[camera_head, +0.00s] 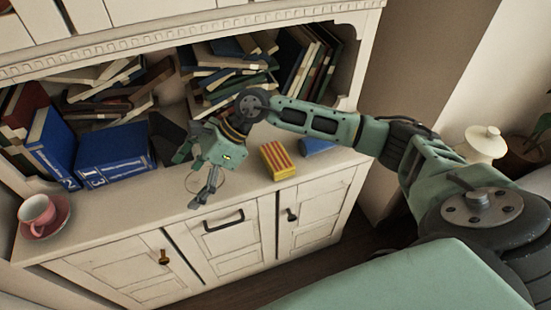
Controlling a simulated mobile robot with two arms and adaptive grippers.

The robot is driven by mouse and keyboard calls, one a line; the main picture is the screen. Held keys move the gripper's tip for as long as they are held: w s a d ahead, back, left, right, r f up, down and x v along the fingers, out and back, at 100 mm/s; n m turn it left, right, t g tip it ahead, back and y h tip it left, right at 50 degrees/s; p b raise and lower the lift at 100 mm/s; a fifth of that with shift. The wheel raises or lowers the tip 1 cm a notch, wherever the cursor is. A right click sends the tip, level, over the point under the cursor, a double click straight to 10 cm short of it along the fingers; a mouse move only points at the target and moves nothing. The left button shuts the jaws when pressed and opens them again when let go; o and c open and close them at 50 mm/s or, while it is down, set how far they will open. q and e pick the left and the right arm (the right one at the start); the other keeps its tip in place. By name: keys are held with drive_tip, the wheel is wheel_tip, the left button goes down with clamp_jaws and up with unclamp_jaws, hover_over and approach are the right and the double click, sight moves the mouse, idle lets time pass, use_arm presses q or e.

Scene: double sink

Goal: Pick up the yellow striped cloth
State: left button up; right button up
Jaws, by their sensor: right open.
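The yellow striped cloth (278,160), with red stripes, looks like a small folded block. It rests on the white cabinet top near the front edge, right of centre. My right gripper (192,178) is open with nothing seen between its fingers. It hangs over the cabinet top to the left of the cloth, clearly apart from it. My right forearm passes behind and above the cloth in the picture. My left gripper is not in view.
A pink cup (37,211) sits on a saucer (62,215) at the left. Blue books (113,157) stand and lie left of my gripper. Piled books (232,77) fill the back. A blue object (317,146) lies right of the cloth, partly hidden by my arm.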

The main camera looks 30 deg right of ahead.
sight(274, 156)
drive_tip(key=d+h, duration=0.1)
drive_tip(key=d, duration=0.3)
drive_tip(key=w+d+f+n+h, duration=0.1)
drive_tip(key=d+h, duration=0.1)
drive_tip(key=d, duration=0.2)
drive_tip(key=w+d+f+h, duration=0.1)
drive_tip(key=d+h, duration=0.1)
drive_tip(key=d, duration=0.3)
drive_tip(key=shift+f+g, duration=0.1)
drive_tip(key=shift+g, duration=0.2)
drive_tip(key=d+h, duration=0.1)
drive_tip(key=d, duration=0.2)
drive_tip(key=d+r+h, duration=0.1)
drive_tip(key=d+h, duration=0.1)
drive_tip(key=d, duration=0.2)
drive_tip(key=d+h, duration=0.1)
drive_tip(key=d, duration=0.3)
drive_tip(key=shift+s+d+r+g, duration=0.1)
drive_tip(key=shift+d+r+g, duration=0.05)
drive_tip(key=shift+g, duration=0.15)
drive_tip(key=f+p, duration=0.2)
drive_tip(key=f, duration=0.5)
drive_tip(key=shift+s, duration=0.2)
drive_tip(key=shift+f, duration=0.3)
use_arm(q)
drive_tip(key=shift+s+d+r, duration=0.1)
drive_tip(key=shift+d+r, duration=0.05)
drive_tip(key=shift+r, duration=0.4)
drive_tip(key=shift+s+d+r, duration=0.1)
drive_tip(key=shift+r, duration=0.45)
